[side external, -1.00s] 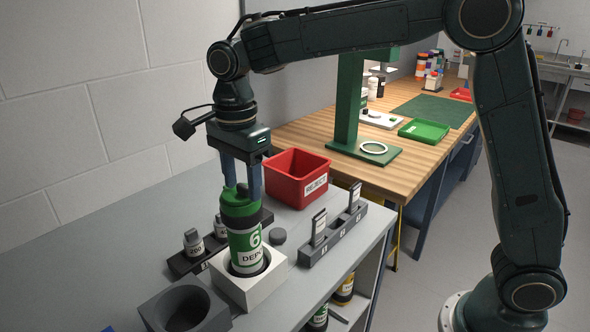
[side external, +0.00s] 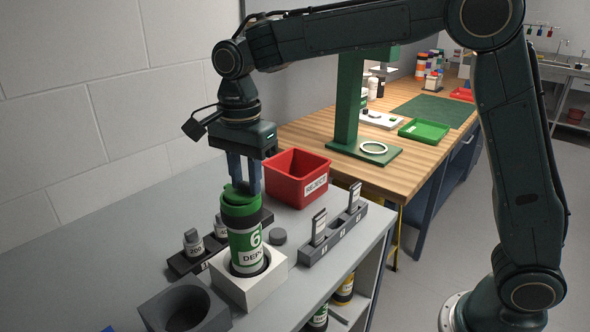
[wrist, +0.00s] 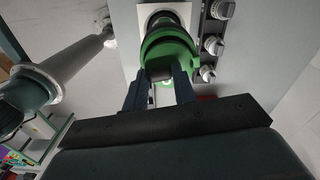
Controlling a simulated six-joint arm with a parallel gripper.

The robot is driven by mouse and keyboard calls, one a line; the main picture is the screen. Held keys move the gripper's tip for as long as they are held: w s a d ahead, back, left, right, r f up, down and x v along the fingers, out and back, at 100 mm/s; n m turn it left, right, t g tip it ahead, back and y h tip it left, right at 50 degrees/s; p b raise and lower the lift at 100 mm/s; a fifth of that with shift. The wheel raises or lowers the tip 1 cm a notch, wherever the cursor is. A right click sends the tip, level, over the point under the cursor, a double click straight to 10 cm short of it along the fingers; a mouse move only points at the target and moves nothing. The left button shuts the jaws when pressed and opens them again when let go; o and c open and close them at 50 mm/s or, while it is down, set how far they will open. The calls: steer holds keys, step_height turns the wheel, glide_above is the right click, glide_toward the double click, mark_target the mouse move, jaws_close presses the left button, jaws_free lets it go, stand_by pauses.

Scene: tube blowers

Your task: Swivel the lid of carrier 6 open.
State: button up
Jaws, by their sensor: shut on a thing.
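In the wrist view the fingers (wrist: 161,82) reach the lid's near side, and a dark round area shows beyond the green part. I cannot tell how far the lid is swung.
An empty dark grey holder (side external: 188,308) stands in front. A dark rack (side external: 182,263) with small weights is at the left. A small grey disc (side external: 278,237), a grey rack (side external: 333,240) and a red bin (side external: 297,178) are at the right.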

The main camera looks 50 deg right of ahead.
steer(key=n, duration=0.1)
steer(key=d+n, duration=0.1)
steer(key=n, duration=0.1)
steer(key=shift+w+d, duration=0.25)
steer(key=n, duration=0.1)
steer(key=d+n, duration=0.1)
steer(key=n, duration=0.1)
steer(key=shift+w, duration=0.3)
steer(key=w+n, duration=0.6)
steer(key=n, duration=1.2)
steer(key=shift+w+d, duration=0.2)
steer(key=shift+w, duration=0.15)
steer(key=o, duration=1)
steer(key=shift+r, duration=0.15)
